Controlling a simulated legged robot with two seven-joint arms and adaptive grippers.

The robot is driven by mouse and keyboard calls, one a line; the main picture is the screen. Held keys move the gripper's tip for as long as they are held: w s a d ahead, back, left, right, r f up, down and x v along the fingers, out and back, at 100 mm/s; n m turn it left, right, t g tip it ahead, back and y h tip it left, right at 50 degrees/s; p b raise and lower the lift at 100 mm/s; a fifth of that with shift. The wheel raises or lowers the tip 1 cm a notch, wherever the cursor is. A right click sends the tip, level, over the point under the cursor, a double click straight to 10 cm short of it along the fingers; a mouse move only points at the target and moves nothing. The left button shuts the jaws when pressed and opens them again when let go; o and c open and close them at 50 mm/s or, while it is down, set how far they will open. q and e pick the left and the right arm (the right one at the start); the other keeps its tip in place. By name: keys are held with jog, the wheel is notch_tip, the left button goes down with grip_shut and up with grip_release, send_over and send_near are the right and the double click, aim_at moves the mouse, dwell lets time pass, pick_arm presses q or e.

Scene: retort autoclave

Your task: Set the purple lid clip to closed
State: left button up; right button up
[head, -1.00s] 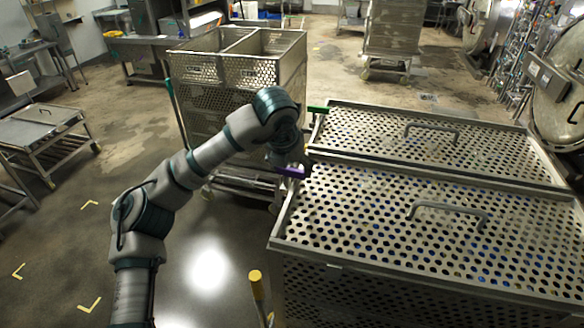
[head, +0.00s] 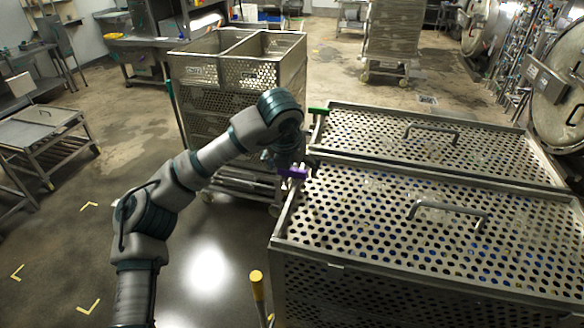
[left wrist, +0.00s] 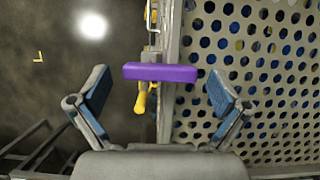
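The purple lid clip (head: 293,172) is a short bar at the left edge of the near perforated lid (head: 400,222). In the left wrist view the purple clip (left wrist: 160,72) lies crosswise over the lid's metal edge, its right end by the perforated surface. My left gripper (head: 296,166) is at the clip. In the left wrist view its two blue-padded fingers (left wrist: 158,92) stand wide apart, one on each side of the clip, with gaps to both ends. No contact shows. My right gripper is in neither view.
A green clip (head: 318,111) sits at the far lid's left corner (head: 345,118). An open perforated basket cart (head: 240,90) stands behind my left arm. A yellow-topped post (head: 256,285) rises near the front.

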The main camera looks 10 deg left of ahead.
pick_arm(q)
jog(key=shift+r, duration=0.35)
jog(key=v, duration=1.1)
jog(key=shift+s, duration=0.1)
